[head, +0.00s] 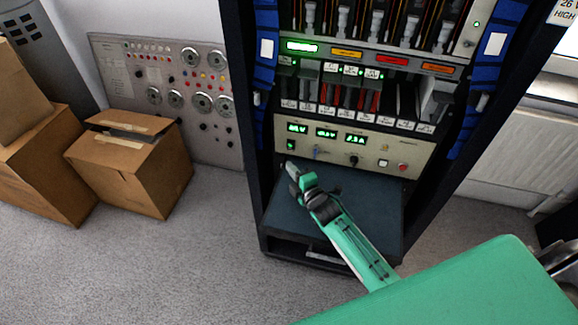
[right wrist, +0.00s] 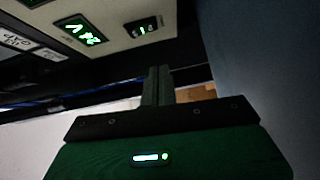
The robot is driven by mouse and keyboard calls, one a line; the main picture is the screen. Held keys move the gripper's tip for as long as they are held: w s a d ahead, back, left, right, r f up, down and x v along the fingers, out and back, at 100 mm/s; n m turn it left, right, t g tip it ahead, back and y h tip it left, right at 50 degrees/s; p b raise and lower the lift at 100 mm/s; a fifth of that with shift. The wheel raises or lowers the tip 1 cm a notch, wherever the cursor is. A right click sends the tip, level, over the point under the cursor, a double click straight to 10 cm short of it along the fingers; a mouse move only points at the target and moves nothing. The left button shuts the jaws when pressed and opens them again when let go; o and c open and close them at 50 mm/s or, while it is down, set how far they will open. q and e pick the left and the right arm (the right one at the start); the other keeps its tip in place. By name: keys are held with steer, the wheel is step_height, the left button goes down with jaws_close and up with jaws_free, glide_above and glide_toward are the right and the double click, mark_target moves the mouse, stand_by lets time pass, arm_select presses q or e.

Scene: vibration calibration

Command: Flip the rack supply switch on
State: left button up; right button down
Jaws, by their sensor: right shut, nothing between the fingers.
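The rack's beige supply panel (head: 335,160) sits above a dark shelf and has lit green displays. Its front carries a small blue-grey lever (head: 317,150), a black knob (head: 353,160) and a red button (head: 402,167). I cannot tell for sure which control is the supply switch or how it is set. My right gripper (head: 292,168) is shut and empty, just below the panel's left end. In the right wrist view its closed fingers (right wrist: 158,85) stand upright below part of the panel (right wrist: 110,22), apparently apart from it. My left gripper is out of view.
The dark shelf (head: 375,195) lies under my right forearm. Black rack posts (head: 252,130) flank the panel. Cardboard boxes (head: 135,165) stand at the left before a grey instrument panel (head: 165,85). The carpet in front of the boxes is clear.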

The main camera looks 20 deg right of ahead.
steer(key=shift+s+d+f, duration=0.65)
steer(key=shift+s, duration=0.25)
steer(key=b+v, duration=0.1)
steer(key=v, duration=0.4)
steer(key=shift+a+f, duration=0.1)
steer(key=shift+a, duration=0.1)
steer(key=shift+s+d, duration=0.15)
steer(key=shift+s, duration=0.4)
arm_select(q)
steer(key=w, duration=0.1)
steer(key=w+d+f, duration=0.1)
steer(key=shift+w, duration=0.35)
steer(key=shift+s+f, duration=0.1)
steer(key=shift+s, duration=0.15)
